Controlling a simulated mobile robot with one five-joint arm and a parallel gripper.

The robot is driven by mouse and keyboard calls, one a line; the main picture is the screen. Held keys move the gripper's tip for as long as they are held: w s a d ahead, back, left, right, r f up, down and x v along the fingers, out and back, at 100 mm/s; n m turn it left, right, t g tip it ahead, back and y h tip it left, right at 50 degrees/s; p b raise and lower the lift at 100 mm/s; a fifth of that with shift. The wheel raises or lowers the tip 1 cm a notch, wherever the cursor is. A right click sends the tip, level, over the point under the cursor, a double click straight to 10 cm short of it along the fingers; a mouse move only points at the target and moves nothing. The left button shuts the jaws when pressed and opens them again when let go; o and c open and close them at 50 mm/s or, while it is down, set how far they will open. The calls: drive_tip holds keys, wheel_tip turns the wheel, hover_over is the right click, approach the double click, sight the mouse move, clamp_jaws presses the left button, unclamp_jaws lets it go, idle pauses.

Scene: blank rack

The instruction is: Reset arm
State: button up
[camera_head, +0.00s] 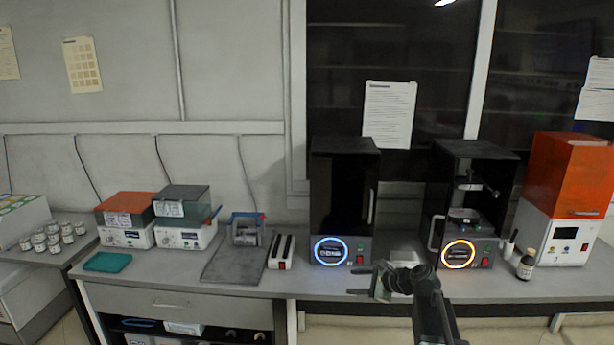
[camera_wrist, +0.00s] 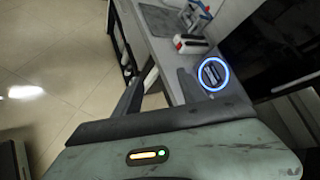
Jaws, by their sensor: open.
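My gripper (camera_head: 371,282) is in front of the bench, at the right of centre in the head view, with my arm reaching up from the bottom edge. In the wrist view the two fingers of my gripper (camera_wrist: 158,92) stand apart with nothing between them. Beyond the fingers the wrist view shows the bench edge and the tiled floor. The gripper appears in front of the black machine with the blue ring (camera_head: 331,250), whose ring also shows close to the right finger in the wrist view (camera_wrist: 213,73). I cannot tell the exact distance to the bench.
A grey mat (camera_head: 232,266), a small rack (camera_head: 247,229) and a white device (camera_head: 282,251) lie left. Open floor (camera_wrist: 60,60) lies left in the wrist view.

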drive_tip(key=s+a+f+n+g+h, duration=0.2)
drive_tip(key=s+a+f+n+g, duration=0.1)
drive_tip(key=s+a+f+n, duration=0.3)
drive_tip(key=s+a+f+n+g+h, duration=0.2)
drive_tip(key=s+a+f+n+g, duration=0.15)
drive_tip(key=s, duration=0.55)
drive_tip(key=s+d+f+n+g+h, duration=0.2)
drive_tip(key=s+d+n+h, duration=0.2)
drive_tip(key=s+d+n, duration=0.4)
drive_tip(key=d+n, duration=0.1)
drive_tip(key=d, duration=0.2)
drive_tip(key=shift+f+h, duration=0.15)
drive_tip(key=shift+h, duration=0.15)
drive_tip(key=shift+w+a, duration=0.1)
drive_tip(key=shift+w, duration=0.05)
